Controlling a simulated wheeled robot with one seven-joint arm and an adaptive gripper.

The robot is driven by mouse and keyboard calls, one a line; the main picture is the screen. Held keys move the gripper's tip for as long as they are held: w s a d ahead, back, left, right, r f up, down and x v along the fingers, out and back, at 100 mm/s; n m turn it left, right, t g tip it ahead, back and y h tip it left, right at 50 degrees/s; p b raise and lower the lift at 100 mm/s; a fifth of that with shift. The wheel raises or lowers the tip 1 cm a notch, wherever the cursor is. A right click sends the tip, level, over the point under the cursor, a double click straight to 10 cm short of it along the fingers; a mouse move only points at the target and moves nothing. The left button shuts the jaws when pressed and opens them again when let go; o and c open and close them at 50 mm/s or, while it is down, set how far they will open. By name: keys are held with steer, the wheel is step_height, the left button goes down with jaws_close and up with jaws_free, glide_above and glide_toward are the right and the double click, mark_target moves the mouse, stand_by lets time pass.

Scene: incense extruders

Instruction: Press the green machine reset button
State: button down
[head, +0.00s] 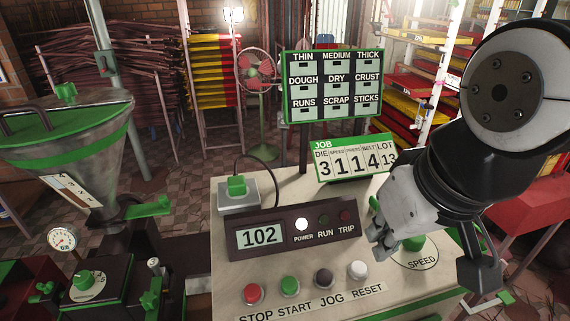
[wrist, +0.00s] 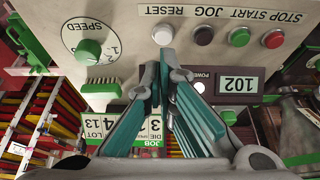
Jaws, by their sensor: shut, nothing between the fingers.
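The reset button (head: 357,270) is a white round cap above the RESET label, at the right end of a button row on the green-trimmed machine's pale panel. It also shows upside down in the wrist view (wrist: 163,34). My gripper (head: 383,244) is above the panel, between the reset button and the speed knob in the head view. In the wrist view its teal fingers (wrist: 165,72) are shut and empty, with the tips just below the white button in the picture. I cannot tell how far the tips are above the panel.
Red STOP (head: 252,294), green START (head: 290,286) and dark JOG (head: 324,277) buttons stand left of reset. A green speed knob (head: 413,243) is to the right. Behind are a display reading 102 (head: 260,236), a lit POWER lamp (head: 302,225) and a job card stand (head: 356,158).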

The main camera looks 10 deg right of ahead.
stand_by(0.3)
steer(key=shift+w+a+r+n+g+h+p, duration=0.1)
steer(key=shift+w+r+n+g+h+p, duration=0.35)
steer(key=shift+n+h+p, duration=1.7)
steer(key=shift+w+a+r+n+g+h+p, duration=0.2)
steer(key=shift+r+n+g+h+p, duration=0.85)
steer(key=shift+p, duration=2.05)
steer(key=shift+w+d+r+n+g+h+p, duration=0.15)
steer(key=shift+w+n+h+p, duration=0.25)
steer(key=shift+n+h+p, duration=1.75)
steer(key=shift+a+m+y+p, duration=0.1)
steer(key=shift+m+y+p, duration=0.15)
steer(key=shift+y+p, duration=0.35)
steer(key=b, duration=0.4)
glide_above(361, 271)
step_height(361, 271, down, 7)
steer(key=shift+w+f, duration=0.1)
steer(key=shift+f+b, duration=0.4)
steer(key=shift+f, duration=0.35)
